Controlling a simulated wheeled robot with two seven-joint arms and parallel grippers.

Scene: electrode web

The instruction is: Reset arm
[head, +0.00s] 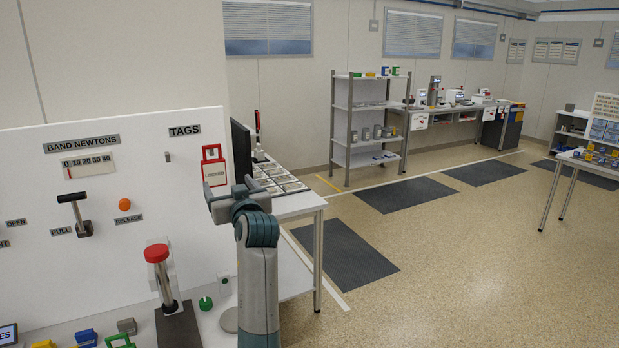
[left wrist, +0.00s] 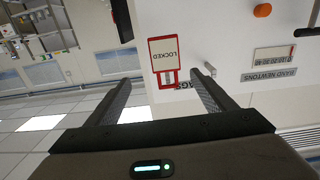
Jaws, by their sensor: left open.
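My left gripper (head: 236,195) is raised at the right edge of the white panel (head: 120,150), next to the red-framed lockout tag (head: 214,168). In the left wrist view the same tag (left wrist: 164,62) shows upside down, reading LOCKED, ahead of and between the open fingers (left wrist: 160,80). Nothing is held between them; I cannot tell how far off the tag is. A black-handled lever (head: 76,212) labelled PULL sticks out of the panel. A red-knobbed post (head: 159,270) stands tilted on a dark base below it. My right gripper is not in view.
An orange button (head: 124,204) labelled RELEASE and a dial (head: 88,165) labelled BAND NEWTONS are on the panel. A bench (head: 299,205) with a dark monitor (head: 241,150) is behind my arm. A grey shelf (head: 340,110) stands farther back. The floor at right is mostly clear.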

